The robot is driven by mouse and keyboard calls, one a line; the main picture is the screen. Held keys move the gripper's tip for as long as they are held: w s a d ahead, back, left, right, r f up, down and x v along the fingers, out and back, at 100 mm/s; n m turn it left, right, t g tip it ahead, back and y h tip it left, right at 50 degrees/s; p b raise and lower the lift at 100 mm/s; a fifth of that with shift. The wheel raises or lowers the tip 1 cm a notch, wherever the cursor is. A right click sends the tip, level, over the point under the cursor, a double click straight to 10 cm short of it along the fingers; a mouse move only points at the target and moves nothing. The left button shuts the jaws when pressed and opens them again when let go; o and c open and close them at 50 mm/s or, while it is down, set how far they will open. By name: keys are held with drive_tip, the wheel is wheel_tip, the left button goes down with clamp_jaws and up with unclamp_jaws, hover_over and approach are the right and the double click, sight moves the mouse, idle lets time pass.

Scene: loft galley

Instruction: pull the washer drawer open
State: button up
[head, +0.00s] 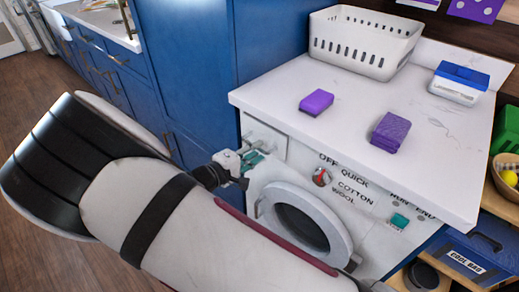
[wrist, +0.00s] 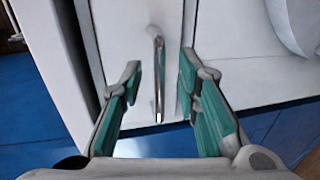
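The white washer (head: 330,232) stands under a pale worktop, its round door (head: 300,225) at the front. The washer drawer (head: 268,136) is at its upper left and looks closed. In the wrist view the drawer front (wrist: 125,30) has a slim metal bar handle (wrist: 158,80). My gripper (wrist: 160,75) is open, with one teal-padded finger on each side of the handle and visible gaps between. In the head view my gripper (head: 249,162) is in front of the drawer, partly covering it and hiding the handle.
A white basket (head: 365,45), two purple blocks (head: 316,102) (head: 391,132) and a blue-lidded box (head: 460,80) stand on the worktop (head: 345,130). A tall blue cabinet (head: 190,70) is left of the washer. A blue "COOL BAG" box (head: 470,255) is at lower right.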

drive_tip(key=shift+x, duration=1.15)
clamp_jaws()
drive_tip(key=f+p+v, duration=0.1)
drive_tip(key=f+v, duration=0.1)
drive_tip(key=v, duration=1)
drive_tip(key=shift+s+a+f, duration=0.3)
drive_tip(key=shift+s, duration=0.15)
unclamp_jaws()
